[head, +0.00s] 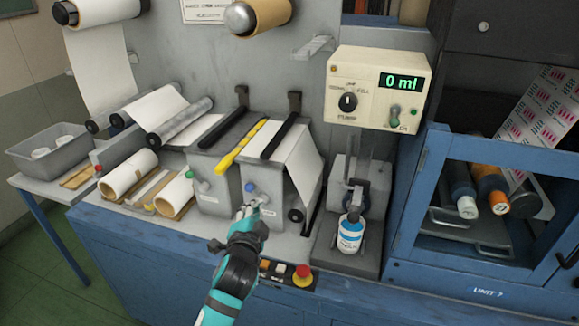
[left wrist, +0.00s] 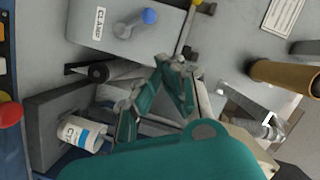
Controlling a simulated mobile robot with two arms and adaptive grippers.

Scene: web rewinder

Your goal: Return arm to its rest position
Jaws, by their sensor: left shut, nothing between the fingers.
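My left arm comes up from the bottom of the head view. Its teal and black gripper (head: 247,212) is in front of the grey clamp box, just below its blue knob (head: 250,187). The left wrist view shows the gripper fingers (left wrist: 177,66) shut, with nothing held between them. The blue knob also shows there (left wrist: 150,16), beside a label reading CLAMP and apart from the fingers. My right gripper is not in view.
A white bottle (head: 350,233) stands under the pump box (head: 380,88), which reads 0 ml. A red button (head: 302,275) is on the blue front edge. Paper rolls (head: 127,174) and a grey bin (head: 50,150) are at left. A blue-framed cabinet (head: 480,290) stands at right.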

